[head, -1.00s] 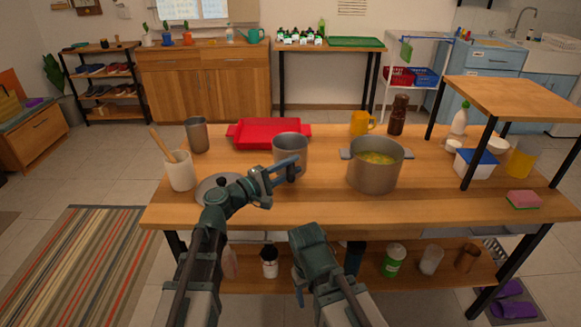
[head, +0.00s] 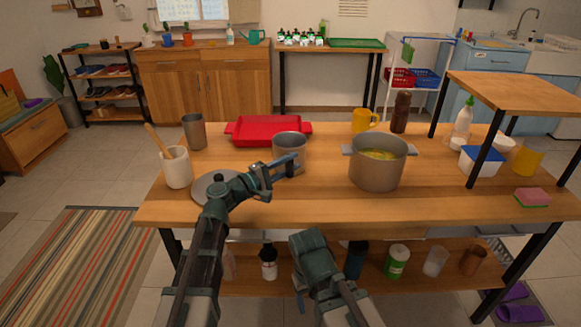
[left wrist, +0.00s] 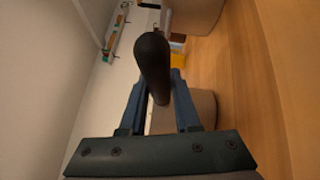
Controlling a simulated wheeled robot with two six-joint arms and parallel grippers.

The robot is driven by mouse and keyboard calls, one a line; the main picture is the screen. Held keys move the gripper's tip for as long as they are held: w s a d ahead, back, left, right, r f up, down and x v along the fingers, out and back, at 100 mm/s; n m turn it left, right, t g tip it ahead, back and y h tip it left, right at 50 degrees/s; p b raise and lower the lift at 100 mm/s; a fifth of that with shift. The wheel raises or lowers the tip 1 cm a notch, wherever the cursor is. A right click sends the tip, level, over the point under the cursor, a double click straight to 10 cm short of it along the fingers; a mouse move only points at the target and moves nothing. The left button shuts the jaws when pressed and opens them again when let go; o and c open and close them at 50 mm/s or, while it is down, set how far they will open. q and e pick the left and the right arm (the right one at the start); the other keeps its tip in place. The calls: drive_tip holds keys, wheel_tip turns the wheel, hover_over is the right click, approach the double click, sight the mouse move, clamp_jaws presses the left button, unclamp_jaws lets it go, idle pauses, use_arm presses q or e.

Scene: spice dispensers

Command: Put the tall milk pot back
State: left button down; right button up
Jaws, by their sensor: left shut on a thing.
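A tall grey metal pot (head: 290,148) stands out at the middle of the table in the head view. My left gripper (head: 288,167) is shut on its dark handle. In the left wrist view the handle (left wrist: 152,62) lies between the two fingers, with the pot's pale wall (left wrist: 206,108) behind them. The pot's base is hidden by the gripper, so I cannot tell whether it touches the table. My right arm is folded low at the table's front, and its fingertips are not clear.
The wooden table (head: 300,208) also holds a large soup pot (head: 377,172) to the right, a red tray (head: 268,128) behind, a metal cup (head: 194,133), a utensil holder (head: 177,172) and a grey lid (head: 205,190) at left. Bottles and jars stand on the lower shelf.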

use_arm(q)
drive_tip(key=shift+f, duration=0.1)
drive_tip(key=c, duration=0.6)
unclamp_jaws()
drive_tip(key=shift+r, duration=0.25)
drive_tip(key=v, duration=1.2)
drive_tip(key=shift+s+f+b, duration=0.1)
drive_tip(key=shift+f+b, duration=0.05)
drive_tip(key=shift+b, duration=0.2)
